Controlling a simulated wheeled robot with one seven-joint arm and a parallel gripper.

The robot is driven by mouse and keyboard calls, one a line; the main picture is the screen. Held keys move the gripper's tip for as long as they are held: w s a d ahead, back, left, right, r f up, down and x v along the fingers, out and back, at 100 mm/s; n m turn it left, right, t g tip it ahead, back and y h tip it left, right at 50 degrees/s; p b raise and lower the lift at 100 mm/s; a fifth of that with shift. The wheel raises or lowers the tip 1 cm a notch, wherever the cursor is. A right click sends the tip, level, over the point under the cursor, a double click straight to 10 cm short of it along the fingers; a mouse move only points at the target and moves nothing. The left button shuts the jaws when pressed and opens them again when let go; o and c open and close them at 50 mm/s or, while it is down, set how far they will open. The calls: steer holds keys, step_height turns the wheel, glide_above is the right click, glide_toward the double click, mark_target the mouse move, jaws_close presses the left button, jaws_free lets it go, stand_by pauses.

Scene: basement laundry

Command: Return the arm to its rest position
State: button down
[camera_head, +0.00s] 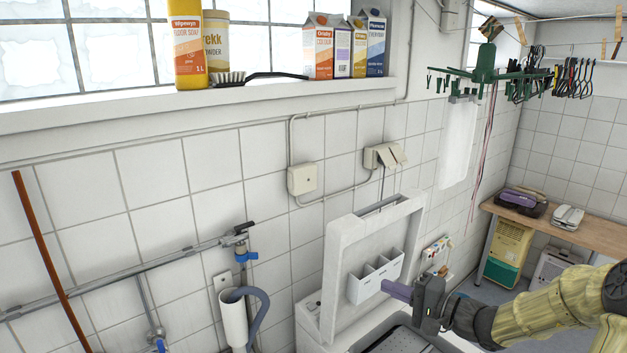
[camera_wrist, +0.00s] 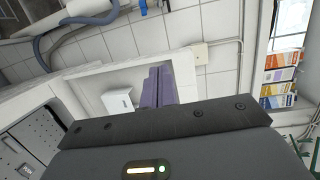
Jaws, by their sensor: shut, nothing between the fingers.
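My gripper (camera_head: 387,287) is at the lower right of the head view, at the end of my yellow-sleeved arm. Its two purple fingers (camera_wrist: 158,86) are together and hold nothing. In the head view the fingertips appear close to the white compartment tray (camera_head: 368,282) on the raised lid (camera_head: 339,260) of the washing machine. I cannot tell whether they touch it. In the wrist view the fingers point toward the lid's frame and the tiled wall, with a white box-like part (camera_wrist: 117,101) to their left.
The raised lid stands against the tiled wall, close to my gripper. A window sill (camera_head: 250,97) above holds bottles, a brush and several cartons. A green hanging dryer (camera_head: 486,70) hangs at the upper right. A wooden bench (camera_head: 590,232) stands at the right. Pipes run along the wall.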

steer(key=s+a+f+n+g+h, duration=0.3)
steer(key=s+a+f+n+g, duration=0.1)
steer(key=s+a+f+g, duration=0.6)
steer(key=s+d+n+t+h, duration=0.1)
steer(key=s+d+n+h, duration=0.3)
steer(key=s+h, duration=0.5)
steer(key=shift+s+d+r+n, duration=0.3)
steer(key=shift+d+r+n, duration=0.1)
steer(key=shift+d, duration=0.15)
steer(key=shift+s, duration=0.1)
